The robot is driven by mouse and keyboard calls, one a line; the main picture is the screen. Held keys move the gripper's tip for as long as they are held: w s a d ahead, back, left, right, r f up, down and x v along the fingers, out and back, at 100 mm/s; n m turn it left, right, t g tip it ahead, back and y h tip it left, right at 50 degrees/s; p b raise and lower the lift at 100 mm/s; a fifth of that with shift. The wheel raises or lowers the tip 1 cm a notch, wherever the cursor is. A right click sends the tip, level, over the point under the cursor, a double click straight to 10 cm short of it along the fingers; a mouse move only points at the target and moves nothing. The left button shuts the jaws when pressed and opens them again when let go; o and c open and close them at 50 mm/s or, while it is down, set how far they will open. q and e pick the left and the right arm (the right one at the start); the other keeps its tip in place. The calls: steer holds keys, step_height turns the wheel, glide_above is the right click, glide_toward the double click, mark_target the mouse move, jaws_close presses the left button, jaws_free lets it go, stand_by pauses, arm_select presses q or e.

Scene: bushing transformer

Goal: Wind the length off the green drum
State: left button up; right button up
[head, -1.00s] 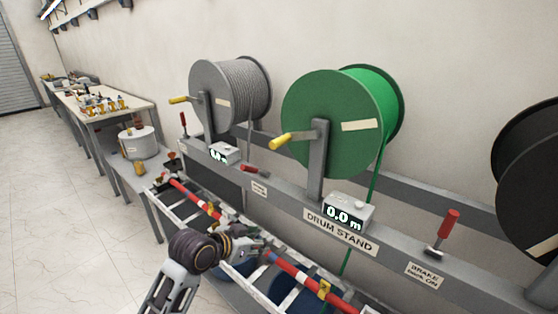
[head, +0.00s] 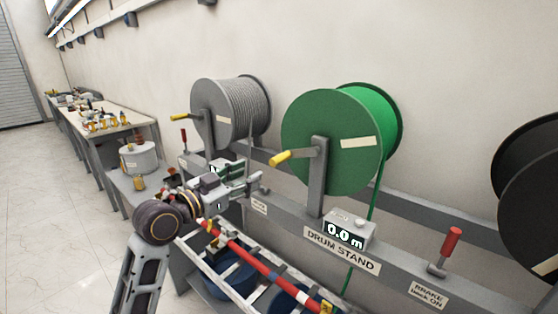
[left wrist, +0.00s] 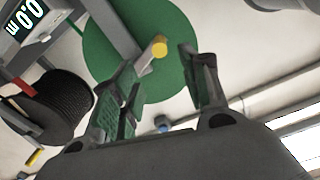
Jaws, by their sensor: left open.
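The green drum (head: 325,115) hangs on the drum stand (head: 405,275), with green line running down from its right side. Its crank has a yellow handle (head: 281,157) pointing left. The counter (head: 347,229) below it reads 0.0 m. My left gripper (head: 257,180) is to the left of and below the yellow handle, apart from it, with nothing in its jaws. In the left wrist view the open fingers (left wrist: 160,95) frame the green drum (left wrist: 125,40), and the yellow handle (left wrist: 158,46) shows beyond and between them. My right gripper is not in view.
A grey drum (head: 235,110) with its own yellow handle stands to the left, a black drum (head: 530,190) to the right. A red-handled brake lever (head: 446,248) rises from the stand's front rail. Blue bins (head: 228,272) sit below. A workbench (head: 105,125) runs along the wall.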

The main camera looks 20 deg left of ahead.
mark_target(279, 159)
arm_select(q)
steer(key=shift+w, duration=0.2)
steer(key=p+x, duration=0.2)
steer(key=x, duration=0.9)
steer(key=shift+d+p, duration=0.1)
steer(key=shift+p, duration=0.2)
steer(key=shift+w+d, duration=0.2)
steer(key=shift+w, duration=0.45)
steer(key=shift+w+d+f, duration=0.1)
steer(key=shift+w+d, duration=0.1)
steer(key=shift+w, duration=0.3)
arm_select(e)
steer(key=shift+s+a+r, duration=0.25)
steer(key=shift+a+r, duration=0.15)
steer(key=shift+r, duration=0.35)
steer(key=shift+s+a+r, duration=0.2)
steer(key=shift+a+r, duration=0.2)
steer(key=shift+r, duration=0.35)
arm_select(q)
steer(key=c, duration=0.8)
jaws_close()
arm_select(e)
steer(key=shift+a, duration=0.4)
